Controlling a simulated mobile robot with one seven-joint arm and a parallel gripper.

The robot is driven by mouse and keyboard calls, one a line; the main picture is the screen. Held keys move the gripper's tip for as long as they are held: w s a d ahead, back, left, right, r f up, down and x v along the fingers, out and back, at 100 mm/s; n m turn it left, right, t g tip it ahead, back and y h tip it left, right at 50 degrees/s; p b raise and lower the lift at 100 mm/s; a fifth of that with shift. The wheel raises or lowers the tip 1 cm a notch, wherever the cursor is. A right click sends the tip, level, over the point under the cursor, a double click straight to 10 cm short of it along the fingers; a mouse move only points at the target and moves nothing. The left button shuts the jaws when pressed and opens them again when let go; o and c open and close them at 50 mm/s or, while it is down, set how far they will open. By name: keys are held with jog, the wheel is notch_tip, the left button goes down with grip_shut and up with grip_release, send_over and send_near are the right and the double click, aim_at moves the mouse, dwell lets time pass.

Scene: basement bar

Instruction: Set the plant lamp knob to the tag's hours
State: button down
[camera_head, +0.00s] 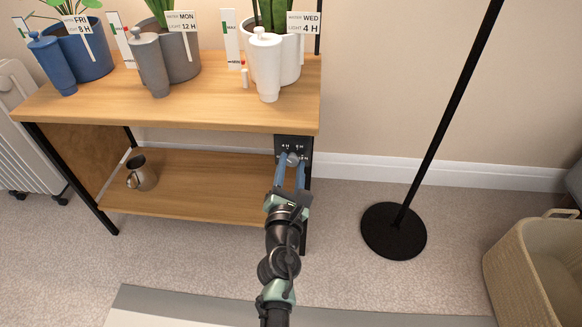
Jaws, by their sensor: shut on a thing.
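A black control panel (293,143) is fixed below the table top's front right corner, with small white hour marks along its top. The grey lamp knob (292,159) sits on it, and my gripper (291,162) is shut on it with its blue fingers on either side. The knob's pointing direction is too small to tell. Three tags stand in the pots: the left tag (78,25) reads FRI, 8 H; the middle tag (183,21) reads MON, 12 H; the right tag (303,23) reads WED, 4 H. My gripper hides the panel's lower part.
The wooden table (200,108) holds blue, grey and white pots with matching bottles. A metal jug (140,173) stands on the lower shelf. A black floor stand (394,231) is right of my arm, with a woven basket (530,262) at far right. Carpet between is clear.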

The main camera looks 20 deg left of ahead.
jog(key=m, duration=0.7)
jog(key=shift+f+b, duration=0.15)
jog(key=shift+b, duration=0.2)
jog(key=m+b, duration=0.1)
jog(key=m, duration=0.5)
jog(key=shift+d+f+m, duration=0.1)
jog(key=shift+m, duration=0.3)
jog(key=m, duration=0.3)
jog(key=shift+m+b, duration=0.3)
jog(key=shift+b, duration=0.1)
jog(key=m+b, duration=0.1)
jog(key=m, duration=0.2)
jog(key=shift+f+m, duration=0.1)
jog(key=shift+m, duration=0.2)
jog(key=m+b, duration=0.2)
jog(key=m, duration=0.4)
jog(key=shift+m, duration=0.3)
jog(key=shift+c, duration=2.3)
grip_release()
jog(key=shift+s, duration=0.15)
